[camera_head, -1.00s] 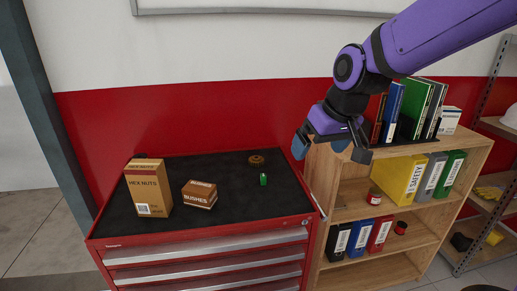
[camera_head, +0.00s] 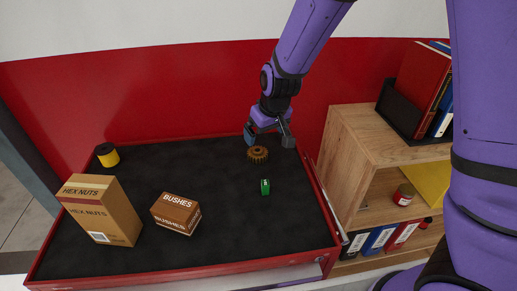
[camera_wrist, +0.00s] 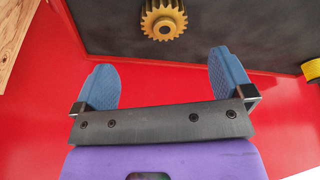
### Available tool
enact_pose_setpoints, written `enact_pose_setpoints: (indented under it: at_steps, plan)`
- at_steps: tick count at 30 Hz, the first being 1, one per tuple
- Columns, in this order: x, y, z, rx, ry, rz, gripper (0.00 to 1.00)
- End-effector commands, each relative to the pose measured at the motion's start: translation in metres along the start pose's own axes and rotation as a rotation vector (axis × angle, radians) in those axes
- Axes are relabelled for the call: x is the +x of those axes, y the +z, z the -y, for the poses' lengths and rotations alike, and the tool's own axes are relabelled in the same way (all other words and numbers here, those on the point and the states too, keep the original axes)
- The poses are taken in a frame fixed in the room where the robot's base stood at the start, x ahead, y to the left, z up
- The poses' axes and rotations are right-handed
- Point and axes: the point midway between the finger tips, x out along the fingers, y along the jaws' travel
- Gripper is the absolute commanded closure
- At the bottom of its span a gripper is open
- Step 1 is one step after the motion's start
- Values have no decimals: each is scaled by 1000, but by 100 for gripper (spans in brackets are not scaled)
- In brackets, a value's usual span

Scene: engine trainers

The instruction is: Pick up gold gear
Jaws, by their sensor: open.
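The gold gear (camera_head: 257,154) lies on the black top of the red tool cabinet, near its back right. It also shows in the wrist view (camera_wrist: 164,19) at the top middle, a toothed ring with a dark centre hole. My gripper (camera_head: 268,140) is open and empty above the back edge of the cabinet, close behind the gear in the head view. In the wrist view its two blue fingers (camera_wrist: 163,75) are spread wide, and the gear appears beyond their tips, between their lines and apart from both.
A small green part (camera_head: 265,187) lies in front of the gear. A bushes box (camera_head: 176,213), a hex nuts box (camera_head: 101,210) and a yellow-black spool (camera_head: 108,155) stand to the left. A wooden shelf (camera_head: 375,135) rises close on the right. The red wall is behind.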

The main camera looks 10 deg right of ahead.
Motion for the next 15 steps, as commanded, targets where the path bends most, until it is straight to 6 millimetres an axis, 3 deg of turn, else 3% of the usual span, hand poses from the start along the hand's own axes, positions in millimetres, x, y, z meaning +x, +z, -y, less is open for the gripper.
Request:
enact_pose_setpoints:
  at_steps: [6, 15]
  plan:
    - [31, 1, 0, 3, 0, 4, 1]
    - [49, -1, 0, 2, 0, 1, 1]
